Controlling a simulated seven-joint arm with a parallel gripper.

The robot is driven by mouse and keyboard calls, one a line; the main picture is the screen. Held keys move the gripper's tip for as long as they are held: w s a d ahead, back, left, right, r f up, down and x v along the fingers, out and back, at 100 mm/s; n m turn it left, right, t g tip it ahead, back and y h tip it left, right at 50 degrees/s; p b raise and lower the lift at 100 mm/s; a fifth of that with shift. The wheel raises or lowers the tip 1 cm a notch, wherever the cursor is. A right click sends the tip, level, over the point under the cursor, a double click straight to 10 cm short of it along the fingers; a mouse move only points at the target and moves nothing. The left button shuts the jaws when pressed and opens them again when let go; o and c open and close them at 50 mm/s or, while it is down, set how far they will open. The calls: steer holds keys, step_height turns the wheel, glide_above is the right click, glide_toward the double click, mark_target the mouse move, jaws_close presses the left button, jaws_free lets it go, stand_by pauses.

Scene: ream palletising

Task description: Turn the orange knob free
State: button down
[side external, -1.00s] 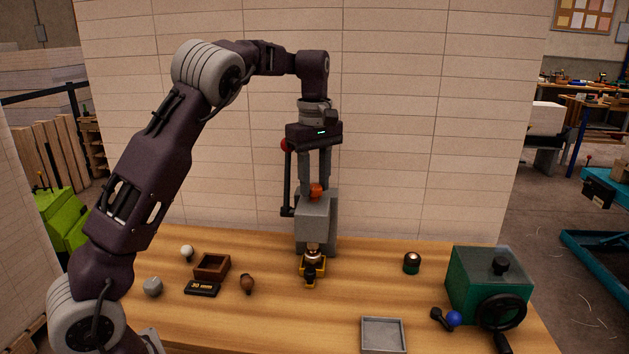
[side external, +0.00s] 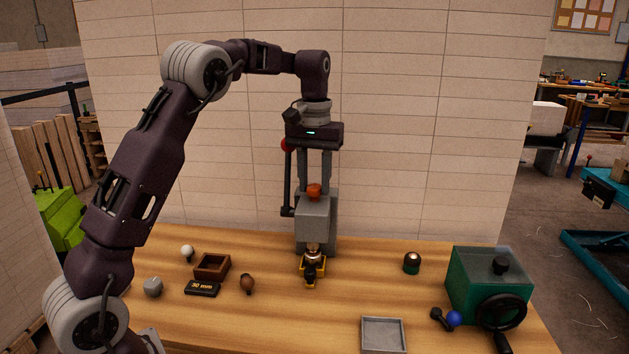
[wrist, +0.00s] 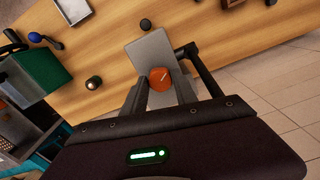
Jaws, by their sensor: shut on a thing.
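The orange knob (side external: 314,191) sits at the top of a grey block-shaped machine (side external: 316,219) at the back of the table. It also shows in the wrist view (wrist: 160,78), with a pale mark on its face. My gripper (side external: 314,186) points straight down from above with its fingers on either side of the knob. It is shut on the knob. In the wrist view the two fingers (wrist: 160,88) flank the knob. The fingertips' exact contact is partly hidden.
A black lever with a red ball (side external: 287,145) rises close to the left of my gripper. A green box with a handwheel (side external: 487,285), a grey tray (side external: 383,335) and a brown box (side external: 212,266) stand apart.

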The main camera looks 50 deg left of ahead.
mark_target(314, 186)
steer(key=m, duration=0.5)
steer(key=shift+m, duration=0.3)
stand_by(0.4)
steer(key=c, duration=1)
jaws_free()
steer(key=shift+o, duration=0.2)
steer(key=shift+r, duration=0.1)
step_height(314, 186, up, 7)
